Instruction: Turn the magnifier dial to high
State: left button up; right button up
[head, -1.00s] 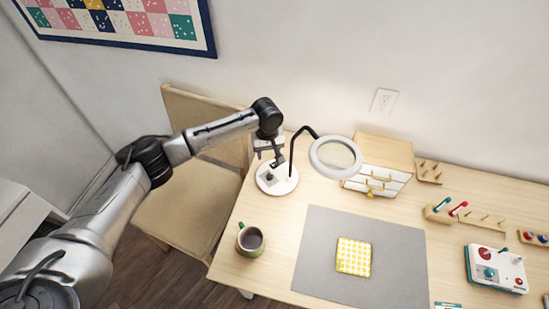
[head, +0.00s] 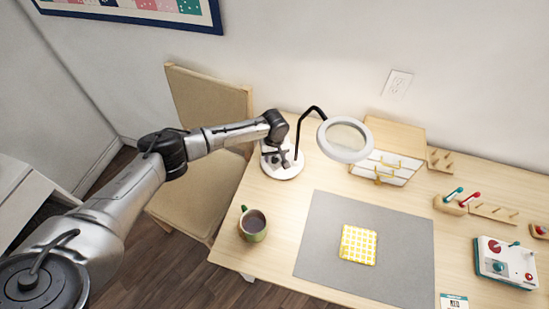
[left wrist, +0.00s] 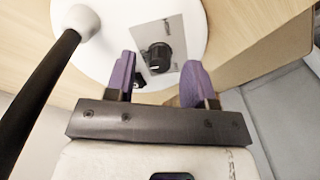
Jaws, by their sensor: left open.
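The magnifier has a round white base (head: 290,171), a black bent arm and a white ring lens (head: 345,140). In the left wrist view its base (left wrist: 105,62) carries a grey plate (left wrist: 176,32) with a black dial (left wrist: 158,57). The dial's setting is too small to read. My left gripper (head: 283,160) is over the base in the head view. In the left wrist view its purple fingers (left wrist: 160,78) are open, with the dial showing in the gap just past the tips. I cannot tell whether they touch it. My right gripper is not in view.
A green mug (head: 253,225) stands at the table's front left. A grey mat (head: 315,235) with a yellow checked cloth (head: 358,245) lies in the middle. A small drawer box (head: 393,140) is behind the lens. A chair (head: 205,105) stands to the left.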

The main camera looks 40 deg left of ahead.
pick_arm(q)
jog(key=shift+f, duration=0.6)
